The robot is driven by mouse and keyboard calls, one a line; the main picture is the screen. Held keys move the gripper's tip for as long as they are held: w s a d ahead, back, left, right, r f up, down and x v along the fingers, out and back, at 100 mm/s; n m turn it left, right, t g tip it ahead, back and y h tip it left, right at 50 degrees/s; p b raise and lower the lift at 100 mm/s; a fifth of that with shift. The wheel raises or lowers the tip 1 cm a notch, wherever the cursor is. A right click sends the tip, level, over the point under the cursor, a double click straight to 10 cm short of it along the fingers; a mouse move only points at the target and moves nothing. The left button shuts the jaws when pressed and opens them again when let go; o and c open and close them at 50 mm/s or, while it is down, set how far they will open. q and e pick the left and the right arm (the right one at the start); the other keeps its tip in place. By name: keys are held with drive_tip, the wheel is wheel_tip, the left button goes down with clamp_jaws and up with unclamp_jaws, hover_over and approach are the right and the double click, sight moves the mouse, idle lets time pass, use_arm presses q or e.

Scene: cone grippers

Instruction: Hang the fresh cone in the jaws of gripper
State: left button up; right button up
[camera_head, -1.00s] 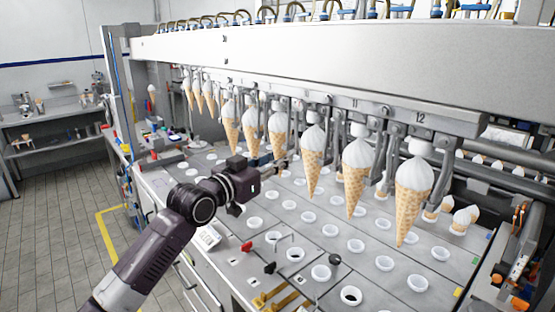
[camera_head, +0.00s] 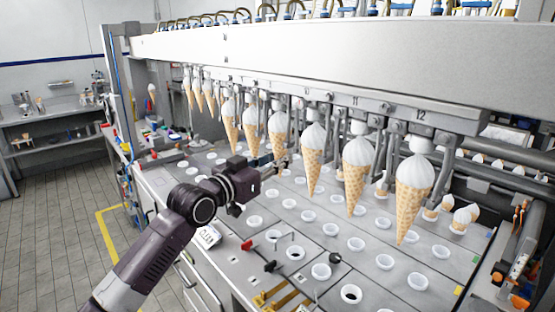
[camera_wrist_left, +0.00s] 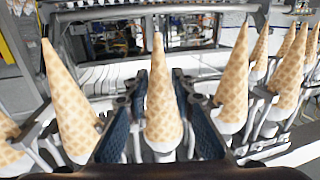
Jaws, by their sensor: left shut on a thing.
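A row of waffle cones topped with white ice cream hangs tip-down from the machine's row of grippers, labelled up to 12 (camera_head: 420,115). My left gripper (camera_head: 278,162) reaches in from the left at the lower part of one hanging cone (camera_head: 278,128). In the left wrist view, where the cones appear tip-up, my gripper's dark blue pads (camera_wrist_left: 160,125) stand on either side of a cone (camera_wrist_left: 162,95) and are shut on it. My right gripper is not in view.
Neighbouring cones hang close on both sides, such as one (camera_head: 312,160) to the right and one (camera_head: 250,125) to the left. Below is a metal deck (camera_head: 300,235) with several white cups. A grey beam (camera_head: 340,50) runs above the row.

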use_arm(q)
drive_tip(key=shift+f, duration=0.15)
idle(0.3)
drive_tip(key=o, duration=1.2)
drive_tip(key=shift+w+a+p+v, duration=0.2)
drive_tip(key=shift+a+v, duration=0.05)
drive_tip(key=shift+v, duration=1.25)
drive_tip(key=shift+w+a+p+v, duration=0.2)
drive_tip(key=shift+v, duration=1.3)
drive_tip(key=shift+w+a+p+v, duration=0.2)
drive_tip(key=shift+w+a+v, duration=0.05)
drive_tip(key=shift+v, duration=1.25)
drive_tip(key=shift+f, duration=0.1)
